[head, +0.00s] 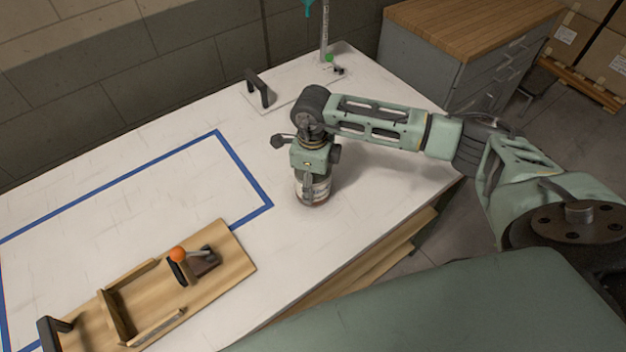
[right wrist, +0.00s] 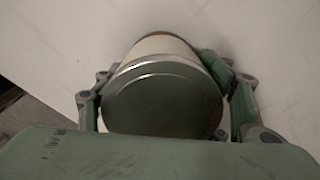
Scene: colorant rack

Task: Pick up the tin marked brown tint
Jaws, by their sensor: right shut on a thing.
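A tin (head: 314,190) with a pale label stands on the white table, right of the blue tape outline. The label is too small to read, so I cannot tell its marking. My right gripper (head: 311,180) comes down over the tin from above and is shut on it. In the right wrist view the tin (right wrist: 163,95) shows its dark lid and pale side, with my right gripper's fingers (right wrist: 165,110) on both sides. The tin looks upright. I cannot tell whether it touches the table. My left gripper is not in view.
A wooden fixture (head: 228,262) with an orange-knobbed clamp (head: 178,254) lies at the front left. Blue tape (head: 170,155) outlines a large bare area. A plate with a black handle (head: 258,90) and a stand (head: 325,35) are at the back. A drawer cabinet (head: 425,62) stands beyond the table.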

